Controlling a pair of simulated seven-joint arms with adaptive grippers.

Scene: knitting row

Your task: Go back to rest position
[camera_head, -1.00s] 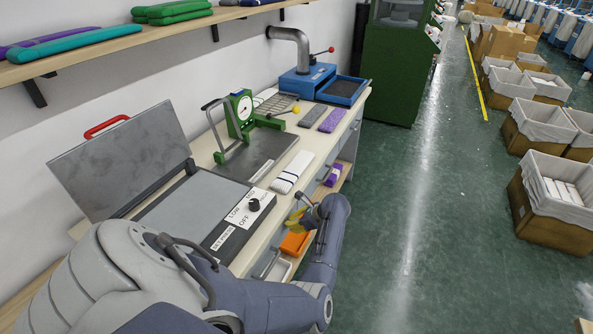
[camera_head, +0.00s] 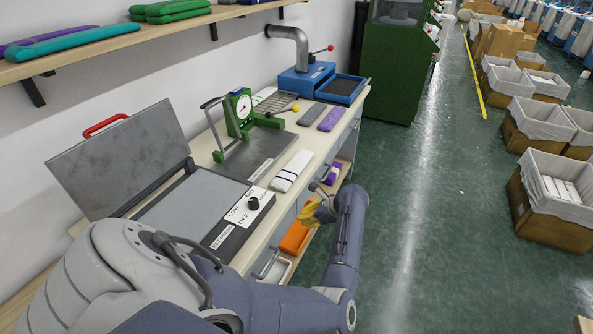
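My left arm comes in from the bottom left and bends up in front of the workbench (camera_head: 232,263). No held object can be made out. My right gripper is not in view.
The bench carries an open hot plate press (camera_head: 190,208), a green gauge stand (camera_head: 240,112), a white striped pad (camera_head: 292,171) and a blue machine (camera_head: 308,80). Green floor (camera_head: 440,230) to the right is clear up to the boxes.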

